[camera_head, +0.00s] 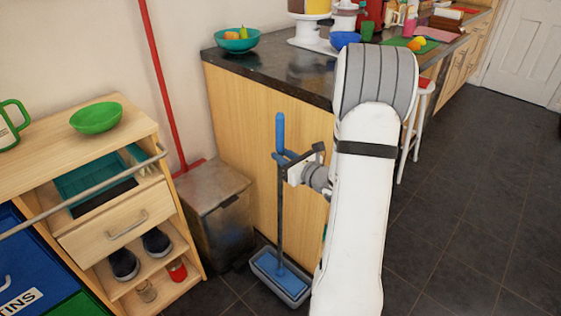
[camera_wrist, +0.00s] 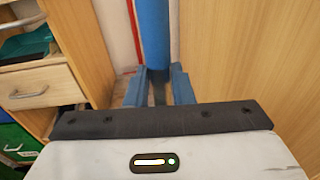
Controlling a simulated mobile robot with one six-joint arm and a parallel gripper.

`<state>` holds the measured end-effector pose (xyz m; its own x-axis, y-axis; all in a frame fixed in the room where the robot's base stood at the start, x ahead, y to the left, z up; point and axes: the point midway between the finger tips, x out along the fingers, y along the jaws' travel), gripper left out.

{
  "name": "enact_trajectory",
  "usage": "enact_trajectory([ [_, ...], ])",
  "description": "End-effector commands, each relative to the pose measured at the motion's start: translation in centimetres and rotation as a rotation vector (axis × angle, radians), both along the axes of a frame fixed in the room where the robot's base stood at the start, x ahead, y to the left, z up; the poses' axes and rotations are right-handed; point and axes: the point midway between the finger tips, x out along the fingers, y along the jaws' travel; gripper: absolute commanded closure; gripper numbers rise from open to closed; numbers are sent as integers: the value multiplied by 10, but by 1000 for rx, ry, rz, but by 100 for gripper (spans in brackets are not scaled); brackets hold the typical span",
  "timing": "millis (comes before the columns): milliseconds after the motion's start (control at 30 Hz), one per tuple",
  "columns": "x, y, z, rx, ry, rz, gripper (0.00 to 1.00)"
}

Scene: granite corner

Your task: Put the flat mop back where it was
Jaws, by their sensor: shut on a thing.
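The flat mop stands upright in front of the wooden end panel of the counter, with a blue grip (camera_head: 280,133), a dark pole and a flat blue-grey head (camera_head: 280,277) low at the floor. My gripper (camera_head: 281,158) is shut around the mop's handle, just below the blue grip. In the wrist view the blue handle (camera_wrist: 154,35) rises between the two blue fingers of my gripper (camera_wrist: 159,90). The lower pole and head are hidden in the wrist view. Whether the head touches the floor I cannot tell.
A grey-brown bin (camera_head: 213,205) stands left of the mop, against the counter panel (camera_head: 262,150). A wooden cabinet (camera_head: 100,225) with a drawer and shelves is farther left. A red pole (camera_head: 158,75) runs along the wall. The dark tiled floor (camera_head: 460,220) at right is clear.

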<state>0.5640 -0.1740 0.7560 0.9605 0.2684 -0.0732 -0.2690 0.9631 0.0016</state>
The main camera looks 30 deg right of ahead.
Motion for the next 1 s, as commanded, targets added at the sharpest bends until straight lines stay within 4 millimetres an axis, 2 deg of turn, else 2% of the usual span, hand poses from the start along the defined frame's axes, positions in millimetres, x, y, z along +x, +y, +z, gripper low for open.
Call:
enact_trajectory([
  [33, 0, 0, -5, 1, -2, 0, 100],
  [367, 0, 0, -7, -1, -2, 1, 100],
  [400, 0, 0, -8, -1, 0, 1, 78],
  [633, 0, 1, -7, -1, 0, 1, 59],
  [667, 0, 1, -7, -1, 0, 1, 57],
  [1000, -1, 0, -3, -1, 0, 1, 57],
])
